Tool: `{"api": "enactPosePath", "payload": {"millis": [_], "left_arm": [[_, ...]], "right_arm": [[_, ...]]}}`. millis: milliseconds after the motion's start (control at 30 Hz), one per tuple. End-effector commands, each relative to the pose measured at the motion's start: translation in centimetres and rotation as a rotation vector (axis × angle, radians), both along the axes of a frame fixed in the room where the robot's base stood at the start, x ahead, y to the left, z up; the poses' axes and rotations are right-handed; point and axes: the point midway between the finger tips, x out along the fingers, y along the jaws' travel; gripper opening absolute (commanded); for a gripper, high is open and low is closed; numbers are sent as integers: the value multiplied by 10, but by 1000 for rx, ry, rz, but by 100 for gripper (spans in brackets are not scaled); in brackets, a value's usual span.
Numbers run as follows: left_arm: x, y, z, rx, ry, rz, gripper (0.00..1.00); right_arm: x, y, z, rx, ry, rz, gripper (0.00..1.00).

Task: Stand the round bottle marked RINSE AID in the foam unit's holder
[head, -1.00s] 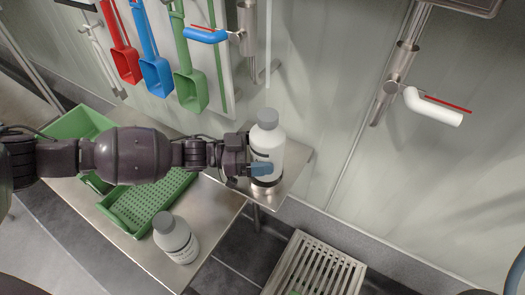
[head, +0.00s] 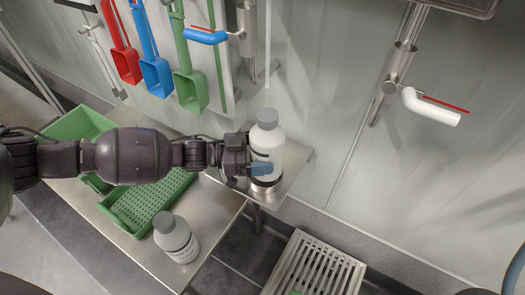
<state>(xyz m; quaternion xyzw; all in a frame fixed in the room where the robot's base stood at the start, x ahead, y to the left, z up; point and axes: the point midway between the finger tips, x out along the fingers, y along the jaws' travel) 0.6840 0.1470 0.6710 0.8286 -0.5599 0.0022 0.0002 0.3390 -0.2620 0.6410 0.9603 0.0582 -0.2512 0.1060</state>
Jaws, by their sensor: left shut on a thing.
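A round white bottle with a grey cap (head: 267,135) stands upright at the wall, its base in a metal ring holder (head: 267,186) on a small steel shelf. My left gripper (head: 260,168) is shut on this bottle from the left, with a blue fingertip across its lower body. Its label is mostly hidden, so I cannot read it. A second white bottle with a grey cap (head: 177,238) stands on the steel table at the front; its label print is too small to read. My right gripper is not in view.
Green trays (head: 150,205) lie on the steel table (head: 215,215). Red, blue and green scoops (head: 189,88) hang on the wall. Pipes with a blue-handled valve (head: 207,37) and a white-handled valve (head: 432,107) are above. A slatted floor grate (head: 315,268) lies below right.

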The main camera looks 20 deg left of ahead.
Motion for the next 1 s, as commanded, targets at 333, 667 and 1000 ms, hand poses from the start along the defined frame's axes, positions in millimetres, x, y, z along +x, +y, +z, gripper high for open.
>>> {"api": "enactPosePath", "payload": {"millis": [333,667,1000], "left_arm": [[-15,3,-41,31,56,5,100],[-18,12,-38,33,53,7,100],[-37,73,-13,19,17,5,100]], "right_arm": [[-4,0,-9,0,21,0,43],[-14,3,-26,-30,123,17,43],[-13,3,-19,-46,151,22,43]]}}
